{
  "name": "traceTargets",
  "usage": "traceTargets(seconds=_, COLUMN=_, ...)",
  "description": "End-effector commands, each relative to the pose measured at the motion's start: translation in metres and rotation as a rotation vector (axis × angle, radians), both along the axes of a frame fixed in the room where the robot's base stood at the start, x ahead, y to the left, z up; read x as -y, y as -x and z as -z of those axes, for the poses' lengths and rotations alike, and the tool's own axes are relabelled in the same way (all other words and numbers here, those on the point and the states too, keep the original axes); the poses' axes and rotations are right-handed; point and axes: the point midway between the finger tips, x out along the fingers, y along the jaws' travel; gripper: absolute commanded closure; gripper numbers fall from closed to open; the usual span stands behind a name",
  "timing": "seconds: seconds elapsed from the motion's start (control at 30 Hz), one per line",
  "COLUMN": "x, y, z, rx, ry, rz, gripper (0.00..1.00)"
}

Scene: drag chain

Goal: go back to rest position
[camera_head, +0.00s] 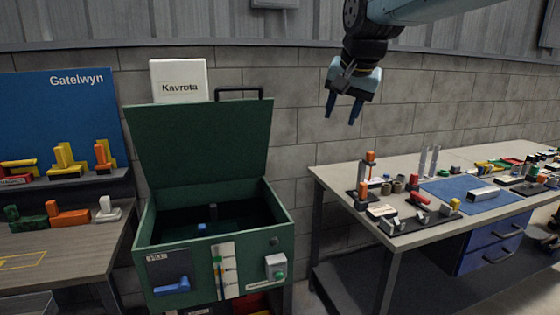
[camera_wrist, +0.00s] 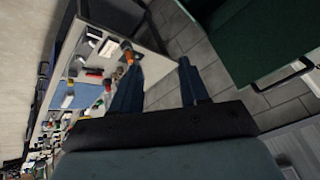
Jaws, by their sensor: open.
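My gripper (camera_head: 342,108) hangs from my arm at the upper right of the head view, fingers pointing down. It is open, with nothing between its blue fingers. It is in the air in front of the block wall, above and left of the right-hand workbench (camera_head: 325,172). In the wrist view my gripper (camera_wrist: 160,90) shows two blue fingers spread apart, with tiled surface behind them. The green box (camera_head: 200,150) with its lid raised stands left of my gripper, apart from it.
The right-hand workbench carries several small parts, a blue mat (camera_head: 455,190) and an orange-topped post (camera_head: 370,158). A left-hand bench (camera_head: 60,245) holds coloured blocks before a blue Gatelwyn board (camera_head: 65,110). A white Kavrota sign (camera_head: 179,78) stands behind the box lid. Air around my gripper is clear.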

Motion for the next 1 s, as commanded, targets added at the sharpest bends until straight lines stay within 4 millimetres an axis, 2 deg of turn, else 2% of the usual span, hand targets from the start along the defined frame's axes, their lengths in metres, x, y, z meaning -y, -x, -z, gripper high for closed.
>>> traceTargets(seconds=0.03, x=0.012, y=0.018, z=0.009, rx=0.001, ry=0.026, rz=-0.016, gripper=0.56)
traceTargets(seconds=0.2, x=0.046, y=0.072, z=0.043, rx=-0.007, ry=0.109, rz=-0.086, gripper=0.56)
traceTargets(seconds=0.4, x=0.078, y=0.135, z=0.092, rx=-0.023, ry=0.186, rz=-0.175, gripper=0.56)
traceTargets(seconds=0.5, x=0.089, y=0.159, z=0.113, rx=-0.029, ry=0.213, rz=-0.215, gripper=0.56)
traceTargets(seconds=0.7, x=0.100, y=0.187, z=0.141, rx=-0.037, ry=0.243, rz=-0.267, gripper=0.56)
traceTargets(seconds=1.0, x=0.101, y=0.191, z=0.145, rx=-0.039, ry=0.247, rz=-0.276, gripper=0.56)
